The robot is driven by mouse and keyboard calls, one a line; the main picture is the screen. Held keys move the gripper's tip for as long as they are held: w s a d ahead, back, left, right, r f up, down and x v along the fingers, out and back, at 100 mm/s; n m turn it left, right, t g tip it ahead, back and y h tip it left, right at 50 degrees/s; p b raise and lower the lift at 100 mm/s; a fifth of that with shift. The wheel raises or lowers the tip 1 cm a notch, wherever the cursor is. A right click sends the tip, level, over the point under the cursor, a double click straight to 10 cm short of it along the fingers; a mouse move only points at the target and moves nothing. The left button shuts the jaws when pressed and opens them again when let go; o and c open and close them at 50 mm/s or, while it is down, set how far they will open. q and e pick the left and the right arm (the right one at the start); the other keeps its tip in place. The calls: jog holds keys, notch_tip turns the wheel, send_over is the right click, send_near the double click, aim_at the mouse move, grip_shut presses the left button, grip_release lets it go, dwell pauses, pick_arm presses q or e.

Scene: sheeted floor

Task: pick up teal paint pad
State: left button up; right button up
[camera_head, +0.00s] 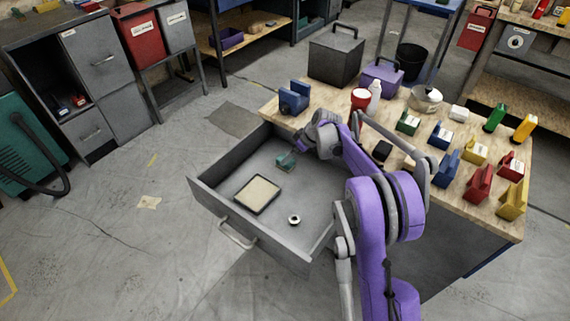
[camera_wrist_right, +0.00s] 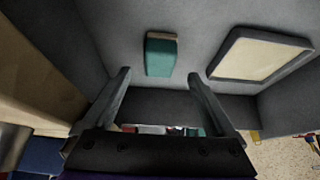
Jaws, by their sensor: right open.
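The teal paint pad (camera_head: 286,161) lies in the open grey drawer (camera_head: 213,207), near its back. In the right wrist view the pad (camera_wrist_right: 161,56) shows as a teal block with a tan strip along its far edge. My right gripper (camera_wrist_right: 159,74) is open, with one finger on each side of the pad's near end in the picture. The fingers look short of the pad, and nothing is between them. In the head view my purple right arm reaches over the drawer's back right, and its fingers are hard to make out. My left gripper is not in view.
A cream pad in a dark frame (camera_head: 257,194) and a small ring-shaped object (camera_head: 294,219) also lie in the drawer. The drawer walls stand close around the gripper. The wooden tabletop (camera_head: 400,185) holds several coloured blocks, a red can (camera_head: 361,99) and a white bottle (camera_head: 375,95).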

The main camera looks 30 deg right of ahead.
jog(key=b+x, duration=0.1)
jog(key=x, duration=0.5)
jog(key=shift+b, duration=0.3)
grip_shut()
jog(key=shift+r, duration=0.1)
notch_tip(320, 180, up, 18)
jog(key=p, duration=0.4)
jog(key=c, duration=0.7)
grip_release()
jog(key=c, duration=0.6)
